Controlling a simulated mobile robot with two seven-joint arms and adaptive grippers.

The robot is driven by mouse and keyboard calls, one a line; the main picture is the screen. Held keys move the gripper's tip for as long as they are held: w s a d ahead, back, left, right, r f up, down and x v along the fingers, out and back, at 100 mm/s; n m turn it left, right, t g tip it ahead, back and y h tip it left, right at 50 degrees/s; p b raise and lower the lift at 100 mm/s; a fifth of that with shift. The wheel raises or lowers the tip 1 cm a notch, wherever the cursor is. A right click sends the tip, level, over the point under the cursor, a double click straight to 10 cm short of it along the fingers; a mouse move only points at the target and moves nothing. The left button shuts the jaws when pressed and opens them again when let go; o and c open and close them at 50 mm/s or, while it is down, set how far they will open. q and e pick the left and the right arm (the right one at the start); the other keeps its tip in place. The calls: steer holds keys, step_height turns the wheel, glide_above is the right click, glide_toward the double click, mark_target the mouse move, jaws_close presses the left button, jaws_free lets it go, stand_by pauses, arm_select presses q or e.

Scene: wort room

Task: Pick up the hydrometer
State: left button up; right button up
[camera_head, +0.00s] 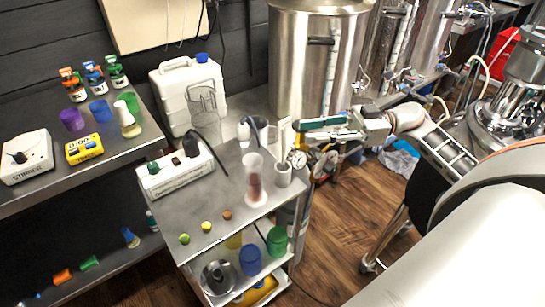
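A clear upright cylinder (254,180) with reddish contents stands on the metal cart's top. I cannot make out a separate hydrometer in it for certain. A metal cup (283,174) stands just to its right. My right gripper (292,136) reaches in from the right, behind and to the right of the cylinder, seemingly apart from it. Its fingers blend with the pale and teal parts around them, so I cannot tell its opening. My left gripper is out of view.
The cart top (215,232) also bears a white box with knobs (175,175), small coloured pieces and a glass beaker (207,126). A steel kettle (318,60) stands close behind. A dial gauge (297,158) is beside the gripper. Wooden floor (345,225) lies open at right.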

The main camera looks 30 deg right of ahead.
mark_target(283, 153)
steer(key=x, duration=0.4)
steer(key=s+x, duration=0.1)
steer(key=x, duration=0.1)
steer(key=shift+w+a, duration=0.2)
steer(key=shift+a, duration=0.3)
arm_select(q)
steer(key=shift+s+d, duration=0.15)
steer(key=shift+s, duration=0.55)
arm_select(e)
steer(key=shift+w+a, duration=0.2)
steer(key=shift+a, duration=0.15)
jaws_close()
